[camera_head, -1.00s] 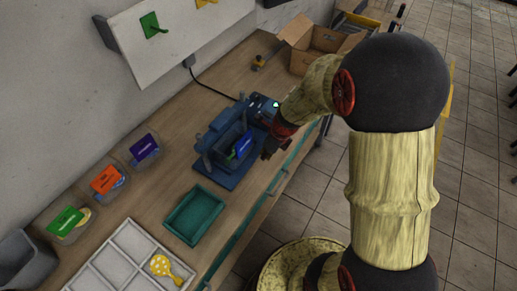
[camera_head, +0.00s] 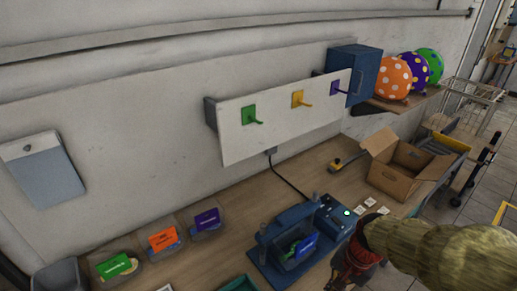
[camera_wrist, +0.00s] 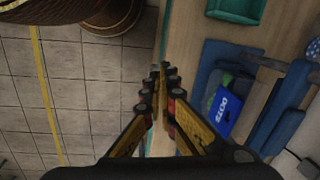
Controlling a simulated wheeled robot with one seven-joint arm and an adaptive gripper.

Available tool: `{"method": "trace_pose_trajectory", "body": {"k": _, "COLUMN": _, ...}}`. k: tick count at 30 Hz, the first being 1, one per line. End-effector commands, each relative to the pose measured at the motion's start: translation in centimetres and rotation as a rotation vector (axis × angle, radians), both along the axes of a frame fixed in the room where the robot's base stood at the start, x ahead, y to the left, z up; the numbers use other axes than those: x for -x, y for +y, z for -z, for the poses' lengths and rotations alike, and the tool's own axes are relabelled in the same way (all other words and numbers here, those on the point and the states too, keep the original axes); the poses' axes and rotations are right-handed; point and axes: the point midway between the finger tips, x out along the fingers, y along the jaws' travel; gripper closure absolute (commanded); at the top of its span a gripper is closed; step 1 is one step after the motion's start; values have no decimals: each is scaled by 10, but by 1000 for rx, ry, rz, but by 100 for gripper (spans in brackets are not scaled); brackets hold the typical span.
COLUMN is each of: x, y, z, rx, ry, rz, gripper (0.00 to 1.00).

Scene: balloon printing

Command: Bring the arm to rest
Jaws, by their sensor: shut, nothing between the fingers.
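My gripper (camera_wrist: 158,72) is shut and empty in the wrist view, its fingertips together over the front edge of the wooden workbench (camera_wrist: 181,48). In the head view my arm comes in from the lower right, and the gripper end is partly cut off by the bottom of the picture. It is in front of the blue press machine (camera_head: 272,262), which also shows at the right of the wrist view (camera_wrist: 285,100). A blue card marked "DOTS" (camera_wrist: 222,108) lies in the machine, apart from my fingers.
Bins with green (camera_head: 114,264), orange (camera_head: 163,239) and purple (camera_head: 207,219) cards line the bench's back. An open cardboard box (camera_head: 400,170) stands right. A white board with pegs (camera_head: 280,130) hangs above.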

Motion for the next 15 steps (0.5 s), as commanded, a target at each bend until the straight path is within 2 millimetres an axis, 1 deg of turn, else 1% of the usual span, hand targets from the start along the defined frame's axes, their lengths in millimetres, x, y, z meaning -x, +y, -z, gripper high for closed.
{"method": "trace_pose_trajectory", "body": {"k": 1, "x": 11, "y": 1, "z": -17, "rx": 35, "ry": -47, "rz": -146, "gripper": 100}}
{"method": "trace_pose_trajectory", "body": {"k": 3, "x": 28, "y": 1, "z": -38, "rx": 89, "ry": -101, "rz": -339, "gripper": 100}}
{"method": "trace_pose_trajectory", "body": {"k": 6, "x": 49, "y": 1, "z": -65, "rx": 170, "ry": -173, "rz": -544, "gripper": 100}}
{"method": "trace_pose_trajectory", "body": {"k": 9, "x": 66, "y": 1, "z": -88, "rx": 243, "ry": -251, "rz": -646, "gripper": 100}}
{"method": "trace_pose_trajectory", "body": {"k": 12, "x": 74, "y": 3, "z": -107, "rx": 296, "ry": -336, "rz": -671, "gripper": 100}}
{"method": "trace_pose_trajectory", "body": {"k": 15, "x": 78, "y": 8, "z": -124, "rx": 323, "ry": -410, "rz": -679, "gripper": 100}}
